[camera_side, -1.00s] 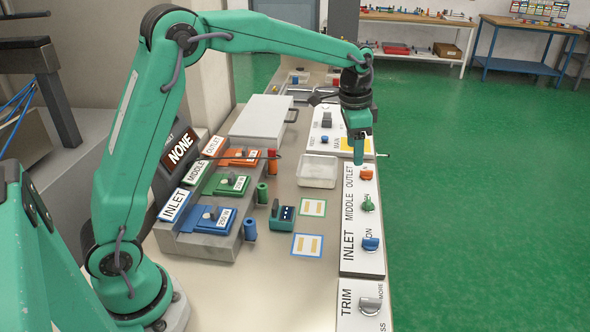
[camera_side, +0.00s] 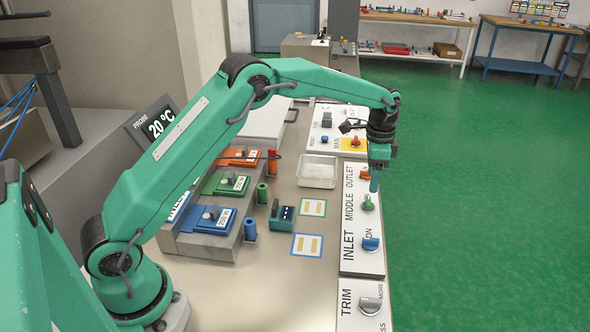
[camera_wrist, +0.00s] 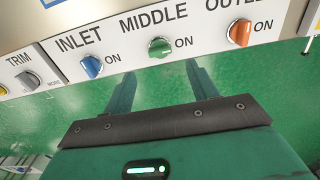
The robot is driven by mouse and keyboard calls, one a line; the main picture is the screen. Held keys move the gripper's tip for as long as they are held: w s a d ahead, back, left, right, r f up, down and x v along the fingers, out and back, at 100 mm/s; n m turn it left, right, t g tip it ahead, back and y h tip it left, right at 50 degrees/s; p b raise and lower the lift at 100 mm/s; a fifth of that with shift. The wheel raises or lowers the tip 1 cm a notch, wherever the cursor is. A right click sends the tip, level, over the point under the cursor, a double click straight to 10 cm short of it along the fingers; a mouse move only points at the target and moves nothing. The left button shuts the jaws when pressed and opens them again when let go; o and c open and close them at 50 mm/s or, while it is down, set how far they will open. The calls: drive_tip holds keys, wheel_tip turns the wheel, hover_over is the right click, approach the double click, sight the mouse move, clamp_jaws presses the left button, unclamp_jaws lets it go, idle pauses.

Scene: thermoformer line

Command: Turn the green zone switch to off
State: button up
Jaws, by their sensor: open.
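The green zone switch (camera_side: 367,204) is a small knob labelled MIDDLE on the white switch panel (camera_side: 349,262). It also shows in the wrist view (camera_wrist: 160,47), with ON printed to its right. Its exact pointing direction is hard to tell. My gripper (camera_side: 375,187) is open and points down just above and behind the green switch in the side view. In the wrist view my gripper's two fingers (camera_wrist: 161,80) stand apart, with the green switch between and beyond their tips. No contact is visible.
The orange OUTLET switch (camera_side: 365,174) and blue INLET switch (camera_side: 370,243) flank the green one closely. A grey TRIM knob (camera_side: 370,305) sits nearer. The space right of the panel is open.

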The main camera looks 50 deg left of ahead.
sight(369, 200)
drive_tip(key=shift+f, duration=3.75)
drive_tip(key=c, duration=1)
